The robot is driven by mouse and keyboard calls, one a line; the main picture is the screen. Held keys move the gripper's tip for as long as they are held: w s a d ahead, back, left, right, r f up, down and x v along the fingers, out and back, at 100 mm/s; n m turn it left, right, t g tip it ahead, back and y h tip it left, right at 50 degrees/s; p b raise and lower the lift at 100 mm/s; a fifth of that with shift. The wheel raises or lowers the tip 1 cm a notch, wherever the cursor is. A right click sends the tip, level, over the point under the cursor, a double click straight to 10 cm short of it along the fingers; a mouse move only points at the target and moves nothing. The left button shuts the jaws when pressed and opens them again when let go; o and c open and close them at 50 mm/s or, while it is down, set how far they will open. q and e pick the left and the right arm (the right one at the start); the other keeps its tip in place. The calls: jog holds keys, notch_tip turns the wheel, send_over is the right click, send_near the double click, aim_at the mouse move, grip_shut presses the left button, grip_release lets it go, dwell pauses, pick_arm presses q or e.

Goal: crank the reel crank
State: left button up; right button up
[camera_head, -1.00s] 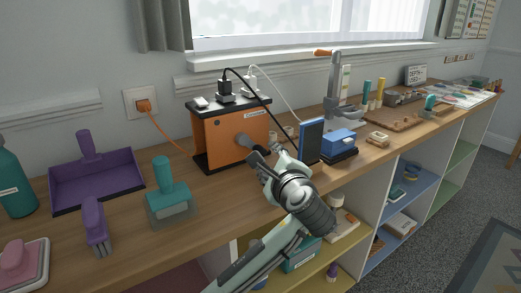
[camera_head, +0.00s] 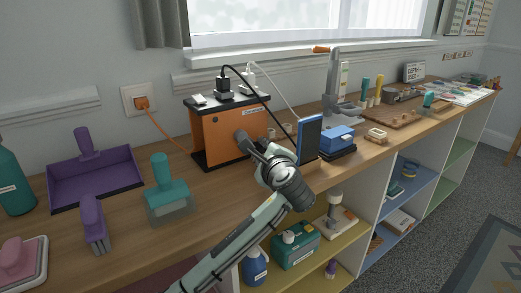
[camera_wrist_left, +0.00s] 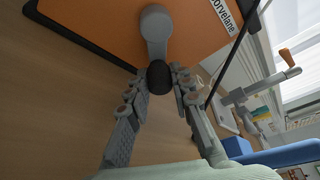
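The orange cable reel box (camera_head: 220,139) with black edges stands on the wooden counter against the wall. Its grey crank (camera_head: 241,136) is on the front face. In the left wrist view the crank arm (camera_wrist_left: 156,35) runs down from its round hub to a dark knob (camera_wrist_left: 159,77). My left gripper (camera_head: 258,148) is at the crank; in its wrist view the fingers (camera_wrist_left: 160,82) lie close on both sides of the knob and appear shut on it. The gripper hides part of the crank in the head view. My right gripper is not in view.
Plugs and a black cable (camera_head: 252,88) sit on top of the box. A blue-screened upright device (camera_head: 309,138) and a blue block (camera_head: 337,137) stand close right of the gripper. A teal brush (camera_head: 168,190) and purple dustpan (camera_head: 98,176) lie to the left. Open shelves are below.

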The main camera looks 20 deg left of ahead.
pick_arm(q)
grip_shut()
